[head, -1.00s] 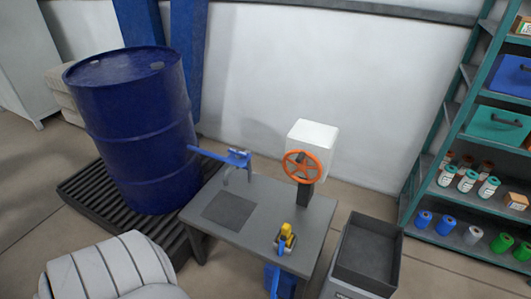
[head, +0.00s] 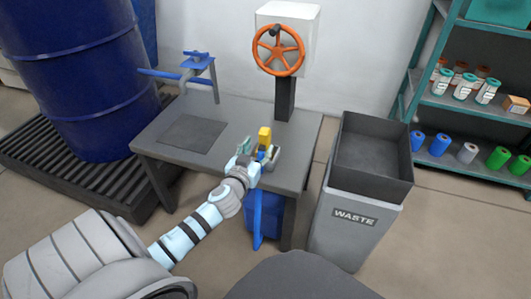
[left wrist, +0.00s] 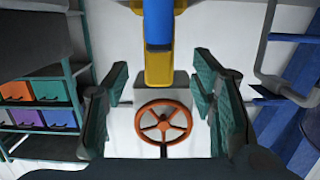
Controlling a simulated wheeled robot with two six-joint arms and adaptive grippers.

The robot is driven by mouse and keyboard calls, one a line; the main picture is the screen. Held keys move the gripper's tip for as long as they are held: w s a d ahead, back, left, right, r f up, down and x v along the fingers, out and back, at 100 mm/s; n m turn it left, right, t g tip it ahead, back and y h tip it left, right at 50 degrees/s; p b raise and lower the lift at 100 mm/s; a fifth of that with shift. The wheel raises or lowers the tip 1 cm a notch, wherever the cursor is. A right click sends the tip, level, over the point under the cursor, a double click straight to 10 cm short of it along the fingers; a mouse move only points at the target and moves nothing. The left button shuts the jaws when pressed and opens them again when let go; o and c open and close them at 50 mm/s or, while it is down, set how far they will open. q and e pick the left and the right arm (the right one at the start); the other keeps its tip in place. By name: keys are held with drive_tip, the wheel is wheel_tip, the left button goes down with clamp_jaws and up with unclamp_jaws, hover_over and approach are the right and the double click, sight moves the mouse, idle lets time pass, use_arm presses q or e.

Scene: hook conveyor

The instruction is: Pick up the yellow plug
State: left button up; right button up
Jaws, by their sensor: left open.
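The yellow plug (head: 265,137) stands at the front right of the grey table (head: 225,118). In the left wrist view the yellow plug (left wrist: 158,65) is at the top centre, with a blue part above it in the picture. My left gripper (head: 257,155) is open at the plug, and its fingers partly hide the plug's lower part in the head view. In the left wrist view the green-padded fingers (left wrist: 162,98) are wide apart, one on each side, with a gap between each finger and the plug. My right gripper is not in view.
An orange handwheel (head: 278,50) on a white box stands behind the plug. A blue bracket (head: 195,68) is at the table's back left. A grey waste bin (head: 352,220) is right of the table. A blue drum (head: 80,75) stands at the left.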

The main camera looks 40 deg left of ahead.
sight(263, 141)
use_arm(q)
drive_tip(key=b+x, duration=0.1)
drive_tip(key=x, duration=0.5)
drive_tip(key=shift+w, duration=0.3)
clamp_jaws()
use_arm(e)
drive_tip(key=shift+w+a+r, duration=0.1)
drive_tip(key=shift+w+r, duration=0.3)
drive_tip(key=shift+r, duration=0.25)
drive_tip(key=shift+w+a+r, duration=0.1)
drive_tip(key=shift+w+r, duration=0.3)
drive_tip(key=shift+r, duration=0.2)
